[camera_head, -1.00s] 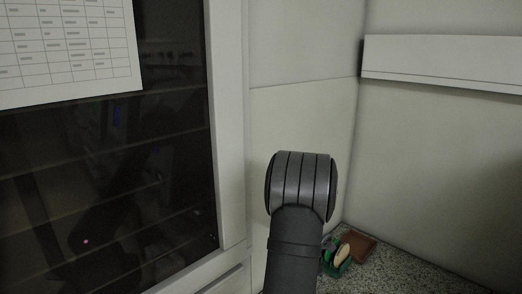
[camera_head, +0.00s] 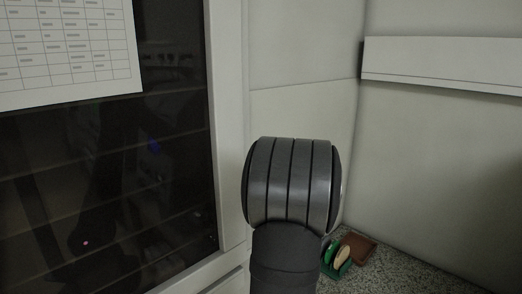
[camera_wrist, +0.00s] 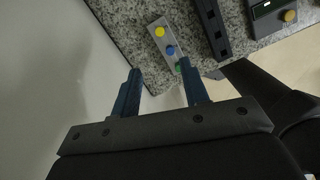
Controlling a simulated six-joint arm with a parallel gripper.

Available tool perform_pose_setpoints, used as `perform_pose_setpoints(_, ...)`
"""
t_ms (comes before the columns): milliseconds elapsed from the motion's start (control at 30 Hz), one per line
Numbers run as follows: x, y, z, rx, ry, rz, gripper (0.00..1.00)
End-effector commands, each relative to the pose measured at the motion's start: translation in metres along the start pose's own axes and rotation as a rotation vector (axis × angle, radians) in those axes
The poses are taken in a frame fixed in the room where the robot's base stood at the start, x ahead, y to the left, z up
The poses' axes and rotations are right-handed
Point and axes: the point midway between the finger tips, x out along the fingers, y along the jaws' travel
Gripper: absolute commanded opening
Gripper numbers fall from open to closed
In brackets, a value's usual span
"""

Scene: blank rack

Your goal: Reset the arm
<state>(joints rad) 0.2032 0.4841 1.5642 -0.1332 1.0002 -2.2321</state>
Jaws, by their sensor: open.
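My gripper (camera_wrist: 160,88) shows in the wrist view with its two dark blue fingers apart and nothing between them. It is over the edge of a speckled stone counter (camera_wrist: 120,22). In the head view a dark grey joint of my arm (camera_head: 292,185) stands in the lower middle, and the gripper itself is out of sight there.
A grey strip with yellow, blue and green knobs (camera_wrist: 166,44) lies past the fingertips. A dark slotted rack (camera_wrist: 212,28) and a box with a round knob (camera_wrist: 272,14) are beside it. A green holder (camera_head: 337,262) and brown tray (camera_head: 359,247) sit in the corner. A dark glass-fronted cabinet (camera_head: 170,120) stands left.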

Motion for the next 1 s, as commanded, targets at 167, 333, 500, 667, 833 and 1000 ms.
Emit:
perform_pose_setpoints(167,0.038,0.000,0.000,0.001,0.002,-0.002,0.41)
perform_pose_setpoints(333,0.072,0.000,0.001,0.001,0.001,-0.002,0.41)
perform_pose_setpoints(500,0.106,0.000,0.001,0.000,0.000,-0.001,0.41)
perform_pose_setpoints(667,0.136,0.000,0.001,0.000,0.001,-0.001,0.41)
perform_pose_setpoints(833,0.135,0.002,0.005,0.001,-0.007,0.007,0.41)
perform_pose_setpoints(1000,0.104,0.001,0.009,0.002,-0.005,0.005,0.41)
